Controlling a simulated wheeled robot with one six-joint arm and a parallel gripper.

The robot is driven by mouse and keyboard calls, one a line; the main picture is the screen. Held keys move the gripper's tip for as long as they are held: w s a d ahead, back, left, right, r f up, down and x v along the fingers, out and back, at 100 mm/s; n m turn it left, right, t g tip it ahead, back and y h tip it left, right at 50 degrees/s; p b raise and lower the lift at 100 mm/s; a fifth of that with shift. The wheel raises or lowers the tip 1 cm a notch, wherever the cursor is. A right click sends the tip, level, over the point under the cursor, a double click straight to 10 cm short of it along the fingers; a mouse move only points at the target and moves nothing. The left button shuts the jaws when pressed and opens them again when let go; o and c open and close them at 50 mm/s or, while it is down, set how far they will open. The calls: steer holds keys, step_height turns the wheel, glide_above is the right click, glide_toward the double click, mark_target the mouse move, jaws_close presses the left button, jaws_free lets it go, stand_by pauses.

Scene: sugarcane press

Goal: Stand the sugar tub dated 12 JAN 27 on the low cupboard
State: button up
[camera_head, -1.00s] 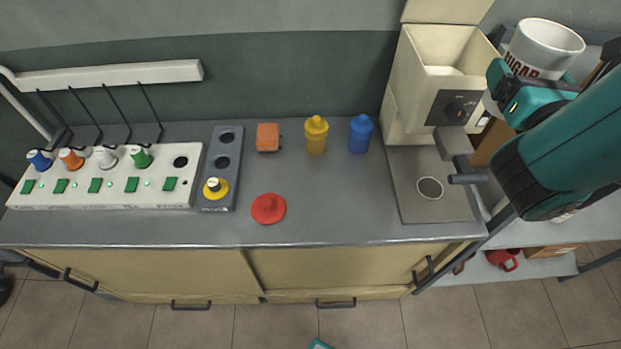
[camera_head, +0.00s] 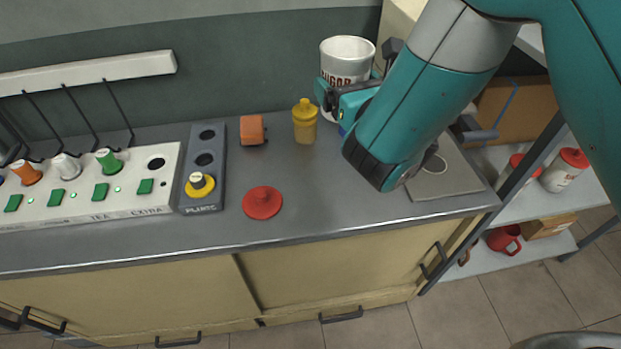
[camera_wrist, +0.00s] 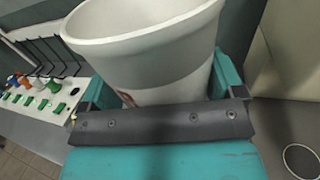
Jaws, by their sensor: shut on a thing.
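A white tub (camera_head: 348,60) lettered SUGAR, with an open top, is held by my gripper (camera_head: 347,92) in the head view. No date is readable on it. My gripper is shut on the tub's sides, and the tub is roughly upright above the back of the counter. In the wrist view the tub (camera_wrist: 145,55) sits between the fingers; its lettering is mostly hidden. The low cupboard (camera_head: 330,272) has beige doors under a grey worktop (camera_head: 310,205). Another white tub with a red lid (camera_head: 562,172) stands on the shelf at right.
On the worktop are a red lid-like disc (camera_head: 262,202), an orange block (camera_head: 252,130), a yellow bottle (camera_head: 305,122), a grey plunger panel (camera_head: 203,165) and a white switch panel (camera_head: 95,190). The worktop's front middle is clear. A red mug (camera_head: 503,240) is on the lower shelf.

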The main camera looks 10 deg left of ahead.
steer(key=f+b, duration=0.9)
steer(key=f, duration=0.1)
steer(key=f+b, duration=0.9)
steer(key=f, duration=0.1)
steer(key=shift+a+f, duration=0.2)
steer(key=shift+f, duration=0.15)
steer(key=shift+r, duration=0.2)
steer(key=shift+f, duration=0.2)
steer(key=o, duration=1)
